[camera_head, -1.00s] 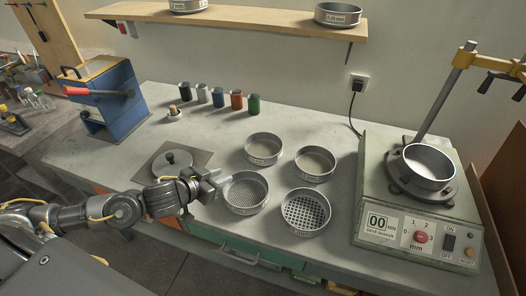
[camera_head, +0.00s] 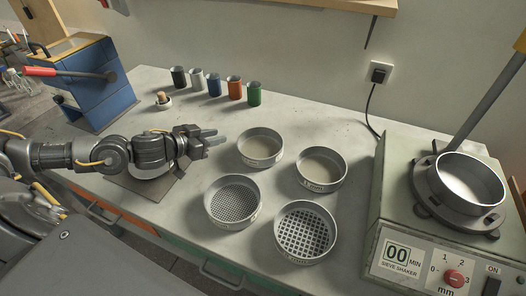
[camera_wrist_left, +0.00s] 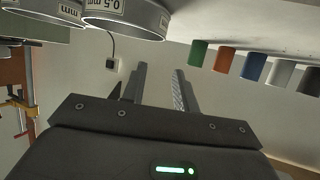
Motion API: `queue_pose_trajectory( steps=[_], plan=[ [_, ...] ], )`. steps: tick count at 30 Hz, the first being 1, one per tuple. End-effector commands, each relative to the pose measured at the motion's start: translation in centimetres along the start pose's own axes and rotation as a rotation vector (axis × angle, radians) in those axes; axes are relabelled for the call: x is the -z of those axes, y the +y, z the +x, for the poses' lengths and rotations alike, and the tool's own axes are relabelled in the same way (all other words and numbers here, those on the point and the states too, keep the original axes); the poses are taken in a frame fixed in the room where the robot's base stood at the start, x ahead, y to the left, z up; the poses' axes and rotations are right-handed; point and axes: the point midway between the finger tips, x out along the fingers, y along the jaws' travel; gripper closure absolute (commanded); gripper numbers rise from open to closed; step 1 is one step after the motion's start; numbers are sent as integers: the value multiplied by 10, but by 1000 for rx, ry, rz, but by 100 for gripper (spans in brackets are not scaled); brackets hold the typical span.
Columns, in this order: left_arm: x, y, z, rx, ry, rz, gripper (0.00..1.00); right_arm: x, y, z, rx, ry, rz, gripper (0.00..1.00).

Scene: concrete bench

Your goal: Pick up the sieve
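Several round metal sieves stand on the bench in the head view: a back-left one (camera_head: 260,150), a back-right one (camera_head: 321,170), a front-left one with fine mesh (camera_head: 232,203) and a front-right one with coarse mesh (camera_head: 305,232). My left gripper (camera_head: 210,139) is just left of the back-left sieve, apart from it. In the left wrist view its two fingers (camera_wrist_left: 160,80) stand apart with nothing between them. A sieve labelled 0.5 mm (camera_wrist_left: 128,14) shows at the top of that view, beyond the fingers. My right gripper is not in view.
A sieve shaker (camera_head: 400,215) at the right holds another sieve (camera_head: 465,185). Several coloured cups (camera_head: 235,89) line the back of the bench. A blue machine (camera_head: 92,85) stands at the left.

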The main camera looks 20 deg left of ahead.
Motion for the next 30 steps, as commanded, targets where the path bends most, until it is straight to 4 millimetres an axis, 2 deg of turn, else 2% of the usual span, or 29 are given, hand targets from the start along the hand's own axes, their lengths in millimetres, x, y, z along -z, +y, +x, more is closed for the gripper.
queue_pose_trajectory(
  steps=[1,3,10,19,30],
  plan=[
    [-10,0,3,1,-1,0,70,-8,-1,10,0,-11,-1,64],
    [-15,-1,4,3,-1,-1,70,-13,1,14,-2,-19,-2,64],
    [-16,-4,3,11,0,-5,70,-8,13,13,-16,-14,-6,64],
    [-15,-5,45,12,2,-6,70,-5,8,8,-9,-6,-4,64],
    [-15,-2,67,8,1,-6,70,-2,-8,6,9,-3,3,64]
  ],
)
